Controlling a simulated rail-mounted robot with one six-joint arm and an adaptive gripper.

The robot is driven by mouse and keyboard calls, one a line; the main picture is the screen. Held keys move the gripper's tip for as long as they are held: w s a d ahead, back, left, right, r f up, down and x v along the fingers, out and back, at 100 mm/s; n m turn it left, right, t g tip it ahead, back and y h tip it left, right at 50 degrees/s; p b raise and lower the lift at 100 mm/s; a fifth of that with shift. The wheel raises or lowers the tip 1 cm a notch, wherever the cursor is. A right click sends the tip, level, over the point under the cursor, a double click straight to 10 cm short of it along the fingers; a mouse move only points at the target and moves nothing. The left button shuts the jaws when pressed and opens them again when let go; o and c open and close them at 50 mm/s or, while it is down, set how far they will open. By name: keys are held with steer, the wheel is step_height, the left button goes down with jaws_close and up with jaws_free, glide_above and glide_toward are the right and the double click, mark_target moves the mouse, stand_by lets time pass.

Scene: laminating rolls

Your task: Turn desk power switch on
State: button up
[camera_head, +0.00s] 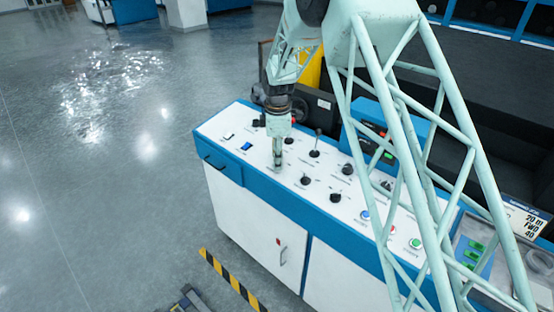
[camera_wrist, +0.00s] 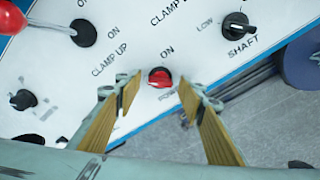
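The power switch is a red rotary knob (camera_wrist: 159,77) with a white mark on it. In the wrist view it sits on the white panel, with "ON" printed above it and a partly hidden label below it. My gripper (camera_wrist: 158,92) is open, with its two fingers apart on the left and right of the knob and nothing between the tips. I cannot tell how high the tips are above the panel.
A red-tipped lever (camera_wrist: 45,22) and black knobs, including the shaft knob (camera_wrist: 238,26), stand around the switch. In the head view a blue rocker (camera_head: 246,146), upright levers (camera_head: 316,145) and several knobs crowd the desk top. Open floor lies left of the desk.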

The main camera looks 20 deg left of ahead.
steer(key=shift+f, duration=0.15)
steer(key=c, duration=0.8)
steer(key=shift+c, duration=0.2)
